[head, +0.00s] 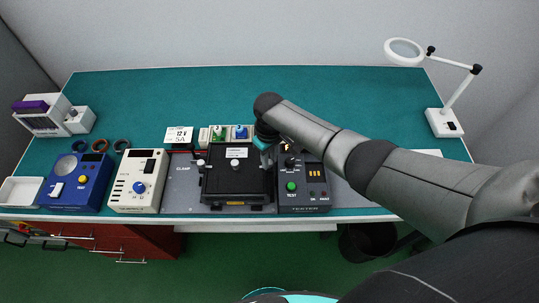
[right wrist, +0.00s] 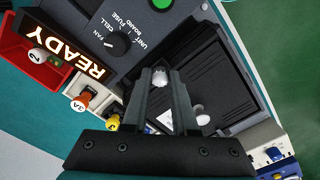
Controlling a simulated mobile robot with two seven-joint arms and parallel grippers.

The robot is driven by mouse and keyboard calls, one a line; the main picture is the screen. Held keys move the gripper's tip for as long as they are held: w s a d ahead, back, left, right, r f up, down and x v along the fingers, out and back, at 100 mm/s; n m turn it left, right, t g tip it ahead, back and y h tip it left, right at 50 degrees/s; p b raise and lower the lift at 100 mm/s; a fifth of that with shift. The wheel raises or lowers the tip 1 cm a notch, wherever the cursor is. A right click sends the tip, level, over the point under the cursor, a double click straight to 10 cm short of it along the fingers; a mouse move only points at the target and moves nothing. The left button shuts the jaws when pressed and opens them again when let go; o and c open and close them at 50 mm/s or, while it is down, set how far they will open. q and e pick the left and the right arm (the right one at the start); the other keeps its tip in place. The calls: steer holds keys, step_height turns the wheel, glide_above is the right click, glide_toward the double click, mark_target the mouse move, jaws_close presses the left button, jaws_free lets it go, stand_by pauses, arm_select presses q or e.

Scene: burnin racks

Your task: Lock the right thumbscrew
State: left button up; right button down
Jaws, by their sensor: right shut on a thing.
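A black box-shaped unit (head: 222,185) with a ribbed lid sits on the grey bench plate. My right gripper (head: 267,160) reaches down at its right edge. In the right wrist view, the fingers (right wrist: 163,74) are shut on a pale round knob, the right thumbscrew (right wrist: 158,73), at the unit's edge. In the head view the gripper hides this thumbscrew. The left thumbscrew (head: 200,163) shows at the unit's left edge. Another pale knob (right wrist: 202,116) shows on the lid. Whether the thumbscrew is turned to lock cannot be told. My left gripper is out of view.
A dark tester (head: 316,185) with a green button stands close on the unit's right. A cream box (head: 139,180) and a blue box (head: 78,182) stand to its left. Green and blue parts (head: 240,132) sit behind it. A magnifier lamp (head: 444,121) is at the far right.

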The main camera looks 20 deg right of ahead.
steer(key=shift+m, duration=0.4)
steer(key=c, duration=0.7)
jaws_free()
steer(key=shift+r, duration=0.1)
steer(key=shift+r, duration=0.85)
step_height(320, 180, up, 13)
steer(key=shift+r, duration=0.2)
